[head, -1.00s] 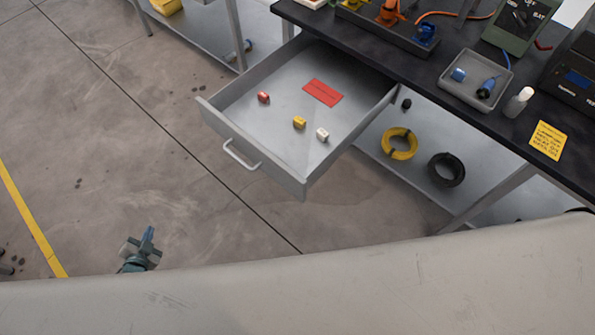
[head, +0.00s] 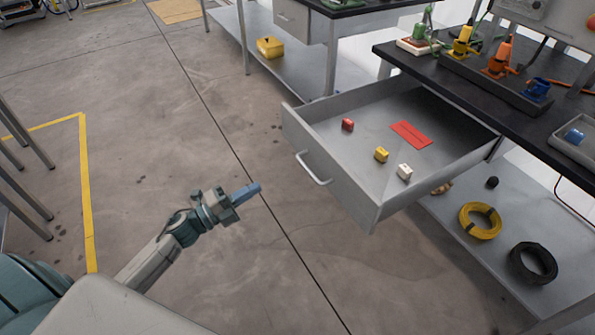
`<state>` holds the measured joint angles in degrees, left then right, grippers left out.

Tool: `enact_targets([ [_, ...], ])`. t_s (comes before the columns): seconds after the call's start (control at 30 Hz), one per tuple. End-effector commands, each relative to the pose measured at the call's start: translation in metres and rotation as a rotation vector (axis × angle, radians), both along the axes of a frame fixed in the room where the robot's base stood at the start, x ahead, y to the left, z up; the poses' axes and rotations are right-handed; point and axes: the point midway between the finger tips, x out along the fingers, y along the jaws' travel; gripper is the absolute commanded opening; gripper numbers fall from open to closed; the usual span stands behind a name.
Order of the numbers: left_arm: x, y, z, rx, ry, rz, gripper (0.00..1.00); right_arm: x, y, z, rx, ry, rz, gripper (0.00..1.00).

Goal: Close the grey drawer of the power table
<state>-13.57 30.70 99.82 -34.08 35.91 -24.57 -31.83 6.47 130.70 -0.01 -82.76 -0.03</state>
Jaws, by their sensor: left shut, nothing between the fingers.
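The grey drawer (head: 345,184) of the power table (head: 450,88) stands pulled far out in the head view, right of centre. Its bar handle (head: 313,169) is on the front panel, facing left and toward me. Inside lie a red block (head: 347,124), a yellow block (head: 381,154), a white block (head: 405,171) and a flat red card (head: 410,134). My left gripper (head: 248,192) is shut and empty, with its blue fingers pointing right toward the drawer front. It is left of the handle and apart from it, over the floor. My right gripper is not in view.
The table's lower shelf holds a yellow coil (head: 480,221) and a black coil (head: 534,263). Another bench with a yellow bin (head: 270,47) stands at the back. Metal legs (head: 22,150) stand at the left. The floor before the drawer is clear.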

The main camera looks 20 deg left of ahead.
Motion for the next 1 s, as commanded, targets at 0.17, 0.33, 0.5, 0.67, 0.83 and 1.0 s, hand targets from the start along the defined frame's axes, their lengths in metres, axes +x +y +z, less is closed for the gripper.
enact_targets([
  [0.17, 0.031, -0.023, 0.011, -0.006, -0.004, 0.004, 0.00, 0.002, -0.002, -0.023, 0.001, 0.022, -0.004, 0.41],
  [0.33, 0.059, -0.044, 0.017, -0.005, -0.003, 0.002, 0.00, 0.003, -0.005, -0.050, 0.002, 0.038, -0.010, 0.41],
  [0.5, 0.079, -0.060, 0.021, -0.004, 0.000, 0.001, 0.00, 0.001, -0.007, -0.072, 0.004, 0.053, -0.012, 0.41],
  [0.67, 0.089, -0.067, 0.021, -0.003, 0.001, 0.003, 0.00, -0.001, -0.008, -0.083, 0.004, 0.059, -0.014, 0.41],
  [0.83, 0.091, -0.069, 0.021, -0.002, 0.001, 0.002, 0.00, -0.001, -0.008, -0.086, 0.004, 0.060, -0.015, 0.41],
  [1.0, 0.091, -0.069, 0.021, -0.002, 0.001, 0.002, 0.00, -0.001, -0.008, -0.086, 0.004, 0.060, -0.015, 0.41],
])
